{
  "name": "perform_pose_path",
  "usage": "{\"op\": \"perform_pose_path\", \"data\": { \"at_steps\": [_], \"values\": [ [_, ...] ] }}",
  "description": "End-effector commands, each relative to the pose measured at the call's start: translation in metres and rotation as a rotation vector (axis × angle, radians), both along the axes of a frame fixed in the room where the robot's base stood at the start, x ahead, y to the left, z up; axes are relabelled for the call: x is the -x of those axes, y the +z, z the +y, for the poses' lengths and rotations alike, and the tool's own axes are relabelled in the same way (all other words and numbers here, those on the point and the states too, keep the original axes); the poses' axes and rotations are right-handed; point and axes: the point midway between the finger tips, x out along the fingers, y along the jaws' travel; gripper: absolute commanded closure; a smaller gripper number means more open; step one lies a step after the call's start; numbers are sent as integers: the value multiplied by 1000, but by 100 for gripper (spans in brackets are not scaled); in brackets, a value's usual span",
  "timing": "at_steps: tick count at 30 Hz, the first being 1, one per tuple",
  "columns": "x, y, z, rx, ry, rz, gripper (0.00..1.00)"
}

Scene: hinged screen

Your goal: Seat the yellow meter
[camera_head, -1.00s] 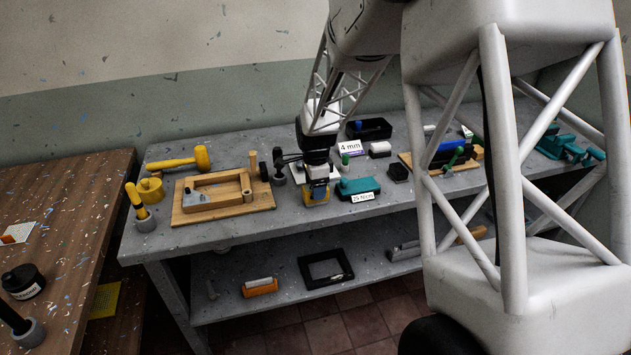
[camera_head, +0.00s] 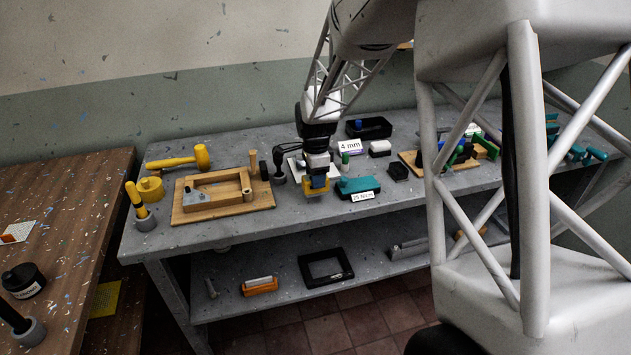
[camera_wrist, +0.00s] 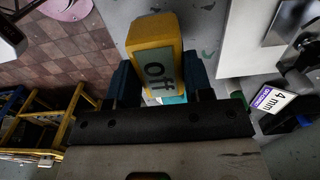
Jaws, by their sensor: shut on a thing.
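The yellow meter (camera_wrist: 153,35) is a yellow block with a grey-green display reading "Off". It sits between the blue fingers of my gripper (camera_wrist: 158,85), which is shut on it. In the head view my gripper (camera_head: 318,178) holds the meter (camera_head: 309,193) pointing down near the front edge of the grey bench, apparently just above the top. A white plate (camera_head: 294,165) lies behind it, partly hidden by the gripper. The wrist view shows a white panel (camera_wrist: 247,45) to the right, apart from the meter. The meter's far side is hidden.
A teal tool on a black "25 N/cm" base (camera_head: 357,188) stands close to the right. A wooden board with a frame (camera_head: 222,207) lies to the left. A "4 mm" card (camera_head: 349,147) and black tray (camera_head: 369,127) are behind. The lower shelf (camera_head: 375,268) holds a black frame.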

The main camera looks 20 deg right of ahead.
Motion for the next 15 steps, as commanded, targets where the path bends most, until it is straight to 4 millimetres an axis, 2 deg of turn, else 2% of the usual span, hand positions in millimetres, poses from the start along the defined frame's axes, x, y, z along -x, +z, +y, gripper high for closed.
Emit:
{"op": "perform_pose_path", "data": {
  "at_steps": [4,15],
  "values": [
    [0,7,0,0,0,-1,77],
    [0,8,0,0,0,0,77]
  ]
}}
